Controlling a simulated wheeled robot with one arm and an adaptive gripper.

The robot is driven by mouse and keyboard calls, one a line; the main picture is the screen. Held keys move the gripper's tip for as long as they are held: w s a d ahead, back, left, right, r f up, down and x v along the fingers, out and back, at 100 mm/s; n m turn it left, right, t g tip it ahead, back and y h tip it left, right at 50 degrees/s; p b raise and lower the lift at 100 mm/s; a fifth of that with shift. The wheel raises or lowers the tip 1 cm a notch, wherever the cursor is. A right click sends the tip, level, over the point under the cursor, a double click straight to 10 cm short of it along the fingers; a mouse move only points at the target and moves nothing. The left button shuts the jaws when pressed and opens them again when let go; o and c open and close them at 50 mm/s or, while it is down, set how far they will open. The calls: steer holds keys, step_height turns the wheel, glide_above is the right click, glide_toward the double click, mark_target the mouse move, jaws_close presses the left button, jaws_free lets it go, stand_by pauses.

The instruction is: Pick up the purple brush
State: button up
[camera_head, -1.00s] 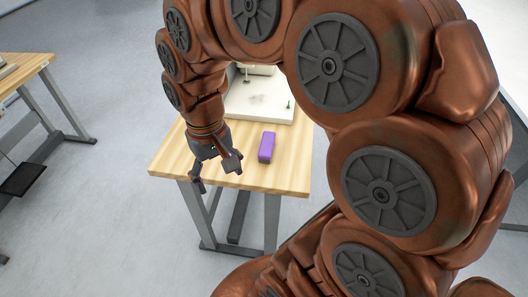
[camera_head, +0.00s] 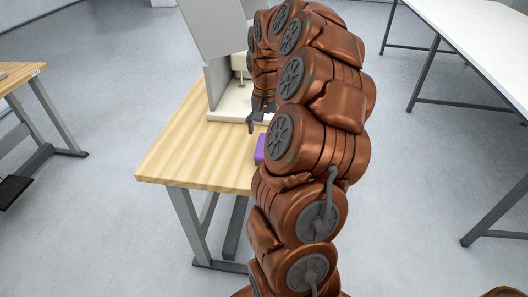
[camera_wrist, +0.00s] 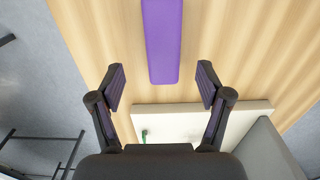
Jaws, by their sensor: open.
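The purple brush (camera_wrist: 162,40) lies on the wooden table (camera_wrist: 90,25). In the wrist view it runs from the top edge down to between the tips of my gripper (camera_wrist: 160,88). My gripper is open, with one finger on each side of the brush's near end and empty space between. I cannot tell how high the fingers are above the table. In the head view only part of the brush (camera_head: 260,148) shows beside my arm. My gripper (camera_head: 257,118) shows there in part, and my arm hides the rest.
A white machine base (camera_head: 230,107) with a grey upright panel (camera_head: 222,80) stands at the table's back. A small green item (camera_wrist: 145,135) is on the base. The table's left side is clear. A white table (camera_head: 480,40) stands at the right.

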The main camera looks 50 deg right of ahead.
mark_target(264, 141)
steer(key=shift+w+a+f+p, duration=0.1)
steer(key=shift+f+p, duration=0.2)
steer(key=shift+f, duration=1.55)
steer(key=shift+a+f+p, duration=0.1)
steer(key=shift+f+p, duration=0.2)
steer(key=shift+f, duration=1.55)
steer(key=c, duration=1.4)
steer(key=shift+r, duration=0.15)
steer(key=shift+r+b, duration=0.4)
steer(key=shift+r, duration=1.35)
steer(key=shift+s+a+f, duration=0.1)
steer(key=shift+s+a, duration=0.3)
steer(key=shift+s, duration=0.1)
steer(key=s+a+r+b, duration=0.1)
steer(key=s+a+b, duration=0.1)
steer(key=s+a, duration=0.7)
steer(key=s, duration=0.2)
steer(key=shift+s+r, duration=0.25)
steer(key=shift+s, duration=0.05)
